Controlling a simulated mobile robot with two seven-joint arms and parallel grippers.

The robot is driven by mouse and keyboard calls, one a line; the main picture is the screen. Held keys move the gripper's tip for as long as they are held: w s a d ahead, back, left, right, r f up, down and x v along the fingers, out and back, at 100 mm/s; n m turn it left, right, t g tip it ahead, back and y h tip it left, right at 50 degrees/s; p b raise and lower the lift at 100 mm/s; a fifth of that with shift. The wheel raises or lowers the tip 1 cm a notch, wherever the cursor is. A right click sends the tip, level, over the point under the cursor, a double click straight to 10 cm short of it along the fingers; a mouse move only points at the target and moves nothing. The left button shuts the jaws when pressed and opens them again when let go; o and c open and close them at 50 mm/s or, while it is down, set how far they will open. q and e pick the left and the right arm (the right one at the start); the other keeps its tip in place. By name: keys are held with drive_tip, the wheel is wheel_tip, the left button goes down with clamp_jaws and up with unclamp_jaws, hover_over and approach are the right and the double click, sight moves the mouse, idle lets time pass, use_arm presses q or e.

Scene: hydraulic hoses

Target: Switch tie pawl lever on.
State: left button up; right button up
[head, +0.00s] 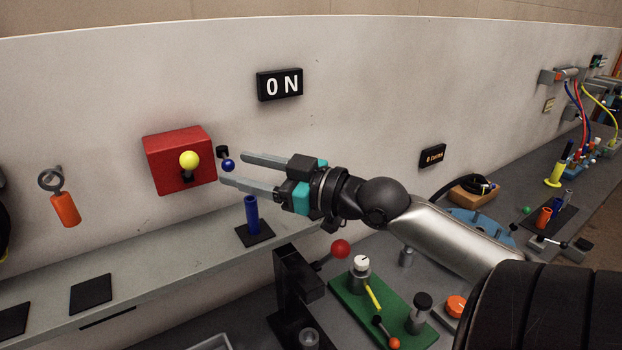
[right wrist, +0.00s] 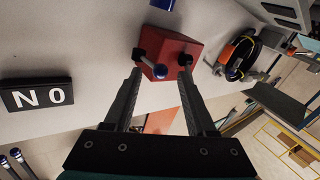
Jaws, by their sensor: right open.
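A red box (head: 180,160) is fixed on the white wall. A blue ball knob (head: 228,165) with a black mount sits at the box's right side. I cannot tell which knob is the tie pawl lever. My right gripper (head: 231,169) is open, with one finger above and one below the blue knob. In the right wrist view the blue knob (right wrist: 160,72) shows between the fingertips, in front of the red box (right wrist: 178,48); contact is unclear. My left gripper is not in view.
A black ON sign (head: 279,85) hangs on the wall above the red box. A blue cylinder (head: 251,214) stands upright on the grey ledge (head: 150,275) below the gripper. A lever with a red ball (head: 340,249) and a green board (head: 375,310) lie below my arm.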

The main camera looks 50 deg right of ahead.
drive_tip(key=b+v, duration=0.5)
drive_tip(key=v, duration=0.9)
drive_tip(key=shift+b, duration=0.4)
idle(0.8)
